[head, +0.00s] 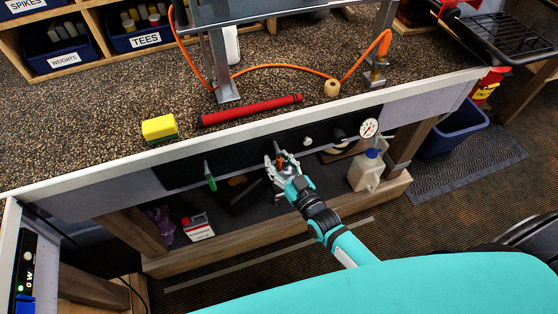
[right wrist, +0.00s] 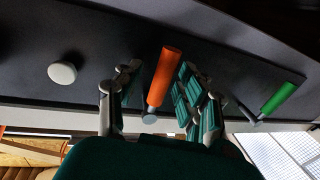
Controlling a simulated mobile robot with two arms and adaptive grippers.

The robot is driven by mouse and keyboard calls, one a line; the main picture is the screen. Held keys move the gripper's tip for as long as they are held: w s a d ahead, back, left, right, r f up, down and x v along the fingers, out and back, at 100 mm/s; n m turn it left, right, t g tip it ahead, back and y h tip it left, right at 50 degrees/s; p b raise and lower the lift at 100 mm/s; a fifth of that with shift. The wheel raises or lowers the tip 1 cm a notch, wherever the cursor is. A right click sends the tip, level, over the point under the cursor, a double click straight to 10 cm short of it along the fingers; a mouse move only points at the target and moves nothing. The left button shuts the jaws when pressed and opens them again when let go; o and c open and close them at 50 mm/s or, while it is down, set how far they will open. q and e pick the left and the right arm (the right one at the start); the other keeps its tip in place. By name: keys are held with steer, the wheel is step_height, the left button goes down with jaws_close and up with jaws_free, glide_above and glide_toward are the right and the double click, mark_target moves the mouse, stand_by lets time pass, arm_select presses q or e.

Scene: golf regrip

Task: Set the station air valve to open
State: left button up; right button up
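A dark valve panel (head: 240,160) runs along the front of the bench. An orange lever handle (right wrist: 164,76) stands out from it in the right wrist view. A green lever handle (right wrist: 281,98) sits apart to its right; in the head view the green handle (head: 211,181) points down. No label shows which lever is the air valve. My right gripper (right wrist: 152,92) is open, with its fingers on either side of the orange handle. The handle is nearer the right-hand finger in that view; I cannot tell whether they touch. My left gripper is not in view.
A round white knob (right wrist: 62,73) and a pressure gauge (head: 369,127) are on the same panel. A red grip (head: 250,110) and a yellow sponge (head: 159,128) lie on the bench top. A white jug (head: 367,171) and a small box (head: 198,228) stand on the shelf below.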

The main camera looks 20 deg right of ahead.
jaws_close()
steer(key=shift+w+f, duration=0.1)
steer(key=shift+f, duration=0.05)
stand_by(0.5)
